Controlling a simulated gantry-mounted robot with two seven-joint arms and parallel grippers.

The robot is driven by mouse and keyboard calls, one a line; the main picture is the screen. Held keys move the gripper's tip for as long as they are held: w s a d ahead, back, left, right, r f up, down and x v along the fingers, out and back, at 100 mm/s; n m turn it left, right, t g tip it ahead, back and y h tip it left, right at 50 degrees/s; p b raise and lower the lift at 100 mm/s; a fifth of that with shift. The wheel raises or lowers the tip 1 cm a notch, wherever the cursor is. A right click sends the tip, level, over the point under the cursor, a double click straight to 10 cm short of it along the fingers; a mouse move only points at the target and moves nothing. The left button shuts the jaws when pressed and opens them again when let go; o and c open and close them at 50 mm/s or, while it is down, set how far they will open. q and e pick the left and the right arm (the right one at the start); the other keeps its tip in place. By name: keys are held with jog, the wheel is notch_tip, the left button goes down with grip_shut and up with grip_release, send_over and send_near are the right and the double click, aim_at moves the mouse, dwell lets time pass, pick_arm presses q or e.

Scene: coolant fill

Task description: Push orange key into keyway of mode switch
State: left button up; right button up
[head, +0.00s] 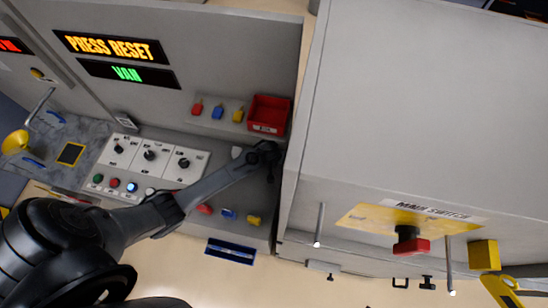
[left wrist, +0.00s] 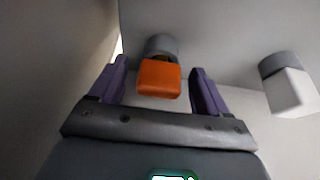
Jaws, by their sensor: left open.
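The orange key (left wrist: 159,79) sits at a grey round barrel (left wrist: 160,46) in the left wrist view. How deep it sits is hidden by its head. My left gripper (left wrist: 158,68) is open, with one purple finger on each side of the orange key and visible gaps between. In the head view my left gripper (head: 265,155) is at the right end of the panel, beside the large grey cabinet; the orange key is hidden there. I cannot tell whether the barrel belongs to the mode switch. My right gripper is not in view.
A white block-shaped key (left wrist: 291,92) is on a second grey barrel to the right. A red bin (head: 268,115) is just above my left gripper. The grey cabinet wall (head: 400,100) stands close on the right. A panel with several knobs (head: 150,155) lies left.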

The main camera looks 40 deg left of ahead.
pick_arm(q)
jog(key=shift+w, duration=0.1)
jog(key=c, duration=1)
jog(key=shift+c, duration=0.2)
jog(key=shift+r, duration=0.1)
